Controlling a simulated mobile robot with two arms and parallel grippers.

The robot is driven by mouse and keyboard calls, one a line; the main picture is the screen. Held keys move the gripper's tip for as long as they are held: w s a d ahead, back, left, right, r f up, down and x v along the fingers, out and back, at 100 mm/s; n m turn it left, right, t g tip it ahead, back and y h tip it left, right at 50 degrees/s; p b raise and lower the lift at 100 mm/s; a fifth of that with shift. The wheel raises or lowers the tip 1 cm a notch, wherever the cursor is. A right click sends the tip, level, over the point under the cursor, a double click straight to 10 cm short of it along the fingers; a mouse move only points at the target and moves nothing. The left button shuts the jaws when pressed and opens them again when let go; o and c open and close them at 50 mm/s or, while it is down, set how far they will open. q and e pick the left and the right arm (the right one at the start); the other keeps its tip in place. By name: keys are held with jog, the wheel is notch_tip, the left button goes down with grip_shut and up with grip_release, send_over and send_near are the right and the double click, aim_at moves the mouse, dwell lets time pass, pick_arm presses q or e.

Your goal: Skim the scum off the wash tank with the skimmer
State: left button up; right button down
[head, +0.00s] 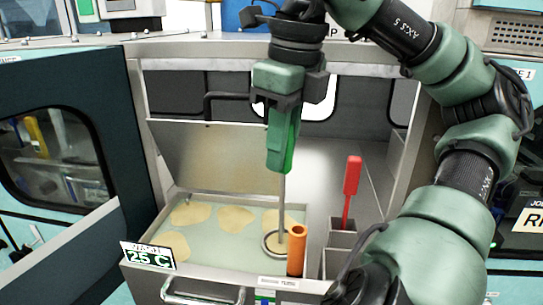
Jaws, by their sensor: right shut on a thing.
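The wash tank (186,262) is an open tray of pale green liquid in the cabinet. Several tan scum patches (190,214) float on it, at the left, centre, front and right. My right gripper (283,150) points down over the tank's right side, shut on the green handle of the skimmer (283,205). The skimmer hangs upright. Its ring head is at the liquid surface, over or against a scum patch at the right; I cannot tell if it is under the surface. My left gripper is not in view.
An orange cylinder (297,250) stands at the tank's front right. A red-handled tool (351,190) stands in a grey holder (340,240). A raised metal lid (205,158) is behind the tank. A dark open door (60,170) is at the left. A "25 C" display (148,256) is in front.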

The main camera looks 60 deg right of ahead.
jog(key=shift+w+d+f, duration=0.1)
jog(key=shift+w+d, duration=0.1)
jog(key=shift+d, duration=0.45)
jog(key=shift+w+d+f, duration=0.1)
jog(key=shift+w+d, duration=0.1)
jog(key=shift+d, duration=0.5)
jog(key=shift+w+d+f, duration=0.1)
jog(key=shift+w+d, duration=0.1)
jog(key=shift+d, duration=0.45)
